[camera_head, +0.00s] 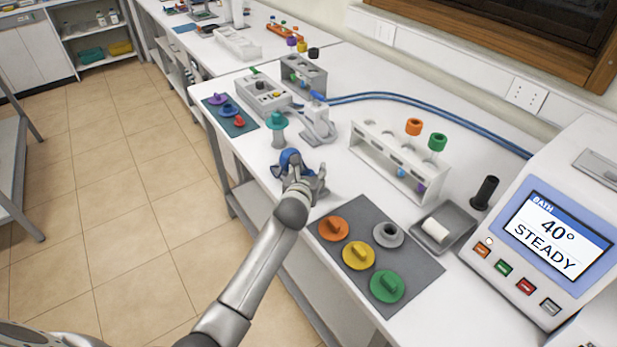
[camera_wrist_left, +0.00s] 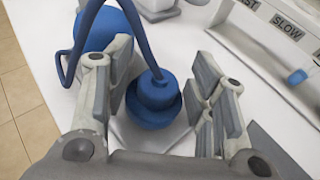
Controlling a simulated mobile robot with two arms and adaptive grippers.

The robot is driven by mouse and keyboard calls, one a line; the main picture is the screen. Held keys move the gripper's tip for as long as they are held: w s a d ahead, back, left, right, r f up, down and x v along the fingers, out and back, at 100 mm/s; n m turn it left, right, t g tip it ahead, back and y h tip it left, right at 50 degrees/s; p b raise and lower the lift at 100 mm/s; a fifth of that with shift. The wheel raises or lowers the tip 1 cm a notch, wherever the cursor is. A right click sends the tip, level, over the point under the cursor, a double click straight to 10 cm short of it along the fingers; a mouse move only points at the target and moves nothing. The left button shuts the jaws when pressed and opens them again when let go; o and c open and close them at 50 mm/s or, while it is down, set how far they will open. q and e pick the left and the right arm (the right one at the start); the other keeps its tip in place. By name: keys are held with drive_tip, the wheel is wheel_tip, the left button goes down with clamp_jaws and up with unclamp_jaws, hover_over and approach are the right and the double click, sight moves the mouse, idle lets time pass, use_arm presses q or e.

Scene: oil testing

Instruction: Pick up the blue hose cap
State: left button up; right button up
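The blue hose cap (camera_wrist_left: 155,100) shows in the left wrist view as a round, stepped blue piece with a thin blue strap looping up from it. A larger round blue body (camera_wrist_left: 103,30) is behind it, partly covered by a finger. My left gripper (camera_wrist_left: 163,75) is open, with its fingers on either side of the cap; I cannot tell whether either touches it. In the head view my left gripper (camera_head: 303,177) is low over the table's near edge, and blue parts (camera_head: 288,157) show just beyond it, with the cap itself mostly hidden. My right gripper is not in view.
A teal-topped piece (camera_head: 276,122) and a white stand (camera_head: 317,125) are just beyond the gripper. A white rack (camera_head: 392,165) is to the right. A grey mat (camera_head: 412,268) with coloured knobbed discs lies nearer. A bath unit (camera_head: 553,235) stands at right.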

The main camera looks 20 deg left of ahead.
use_arm(q)
drive_tip(key=c, duration=0.4)
